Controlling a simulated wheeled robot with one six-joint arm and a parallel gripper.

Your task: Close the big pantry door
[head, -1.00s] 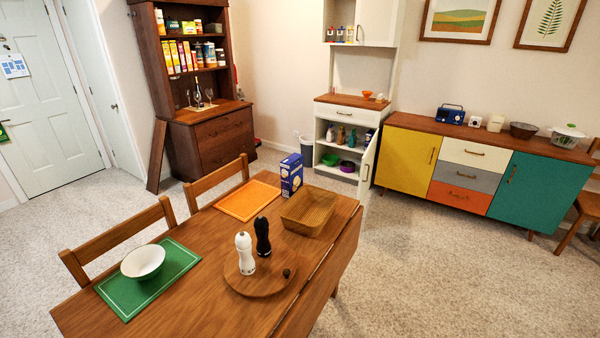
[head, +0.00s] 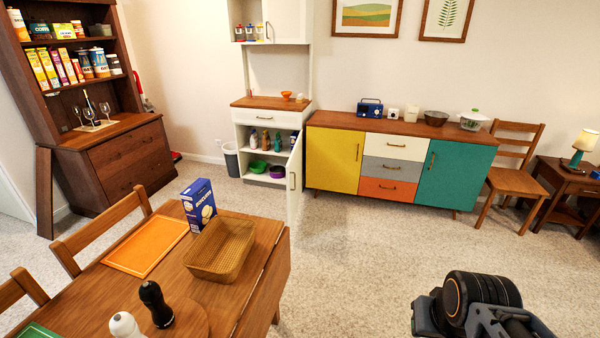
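A white pantry-like cabinet (head: 240,70) stands against the back wall. Its tall lower door (head: 294,183) is swung open toward me on the right side, seen nearly edge-on with its handle visible. Bottles and bowls show on the open lower shelves. Its upper right door (head: 288,22) looks shut. A dark brown hutch (head: 130,160) with cereal boxes stands at the left; a tall brown panel (head: 44,193) stands at its left front edge, and I cannot tell if it is a door. Part of my arm shows at the bottom right, far from both; my gripper is not visible.
A wooden table (head: 250,255) with a basket (head: 221,250), a blue box (head: 199,205) and chairs fills the lower left. A coloured sideboard (head: 400,165) stands right of the white cabinet. Carpet (head: 370,255) is clear between table and sideboard. A bin (head: 231,160) stands left of the cabinet.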

